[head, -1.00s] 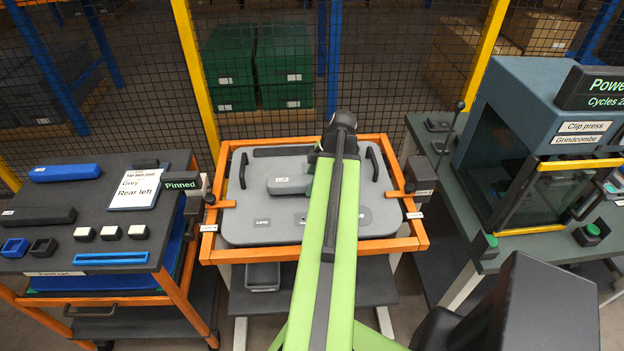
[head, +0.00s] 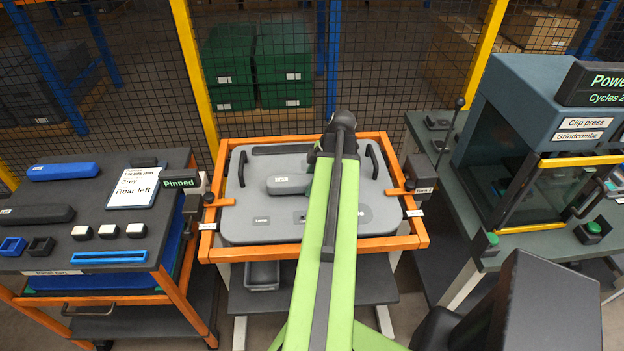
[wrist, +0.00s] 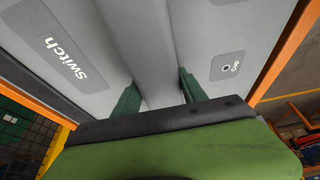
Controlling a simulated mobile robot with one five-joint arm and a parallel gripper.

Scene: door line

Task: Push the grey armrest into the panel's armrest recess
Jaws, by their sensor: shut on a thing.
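The grey armrest (head: 290,185) lies along the upper middle of the grey panel (head: 250,225) in the head view, with a small label on it. My green arm hides its right part. In the wrist view the armrest (wrist: 147,40) runs as a grey bar between the two dark green fingers of my gripper (wrist: 158,82). The fingers are shut on its sides. In the head view the fingers are hidden behind my arm. The armrest recess is covered, and I cannot tell how deep the armrest sits in it.
An orange frame (head: 222,250) surrounds the panel, with orange clamps at both sides. The left table (head: 110,235) holds a blue armrest (head: 63,172), a black armrest (head: 38,215) and small parts. A clip press (head: 535,150) stands at right. A mesh fence (head: 385,70) is behind.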

